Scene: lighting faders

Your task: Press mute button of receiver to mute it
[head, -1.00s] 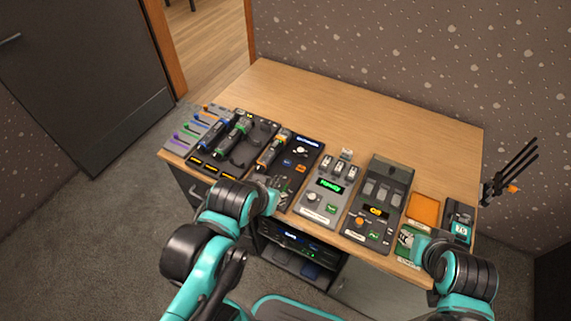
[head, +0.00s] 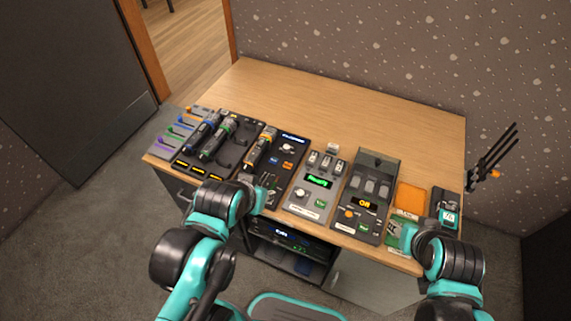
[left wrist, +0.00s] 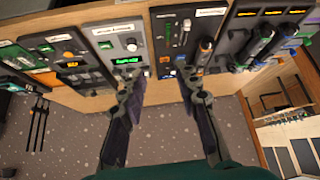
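I cannot read which unit is the receiver. A likely one is the dark panel (head: 277,157) in the middle left of the table, with a small lit screen, an orange button, a blue button and a white knob. It also shows in the left wrist view (left wrist: 176,38), with the blue button (left wrist: 181,59).
Handheld microphones (head: 208,137) lie in a dark dock to the left. A grey unit (head: 317,184) with a green display and a dark unit (head: 368,190) reading "Off" stand to the right. Black rods (head: 490,158) rise beyond the right edge. The rear table top (head: 330,105) is bare.

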